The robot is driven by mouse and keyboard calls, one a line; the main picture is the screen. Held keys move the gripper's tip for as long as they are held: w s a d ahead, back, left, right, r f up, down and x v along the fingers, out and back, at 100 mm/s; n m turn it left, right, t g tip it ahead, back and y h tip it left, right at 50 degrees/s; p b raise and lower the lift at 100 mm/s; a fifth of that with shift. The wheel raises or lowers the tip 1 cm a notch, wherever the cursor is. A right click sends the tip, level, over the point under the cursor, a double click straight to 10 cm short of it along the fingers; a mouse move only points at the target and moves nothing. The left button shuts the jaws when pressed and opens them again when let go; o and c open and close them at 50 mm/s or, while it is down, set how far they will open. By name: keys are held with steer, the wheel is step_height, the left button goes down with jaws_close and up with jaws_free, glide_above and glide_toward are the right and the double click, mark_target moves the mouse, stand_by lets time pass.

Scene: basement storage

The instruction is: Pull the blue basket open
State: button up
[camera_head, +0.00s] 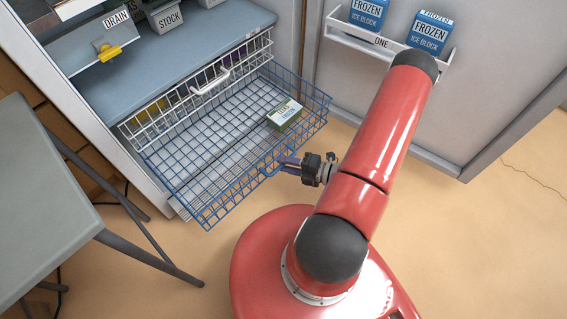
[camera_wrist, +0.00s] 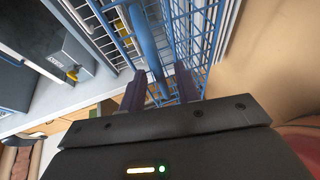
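The blue wire basket (camera_head: 215,210) is slid out of the white cabinet on the left, its grid floor showing. A white and green box (camera_head: 285,112) lies in its right part. A blue handle (camera_head: 270,162) is on its front side. My gripper (camera_head: 286,161) is at this handle, its dark fingers pointing toward the basket. In the wrist view, the fingers of my gripper (camera_wrist: 160,80) are apart, and the thick blue handle bar (camera_wrist: 147,45) shows between them with gaps on both sides. The basket's blue wires (camera_wrist: 202,30) fill the view beyond. Whether a finger touches the bar is unclear.
A white wire basket (camera_head: 160,122) sits just above the blue one. The open door (camera_head: 330,85) at right carries a rack with blue ice block boxes (camera_head: 430,35). A grey table (camera_head: 45,190) stands at left. The floor (camera_head: 190,245) before the basket is clear.

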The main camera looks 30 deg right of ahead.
steer(key=v, duration=0.6)
stand_by(0.4)
steer(key=w+a+r+n+g, duration=0.1)
steer(key=a+r+n+g, duration=0.4)
steer(key=r+n, duration=0.55)
steer(key=a+r+n+g, duration=0.4)
steer(key=r+n+g, duration=0.35)
steer(key=n, duration=0.65)
steer(key=s+a+r+n+t+h, duration=0.2)
steer(key=r+n+h, duration=0.3)
steer(key=r+n, duration=0.4)
steer(key=s+a+r+n+t+h, duration=0.2)
steer(key=s+r+n+t+h, duration=0.2)
steer(key=r+n, duration=0.6)
steer(key=n+h, duration=0.1)
steer(key=n, duration=0.2)
steer(key=shift+a, duration=0.35)
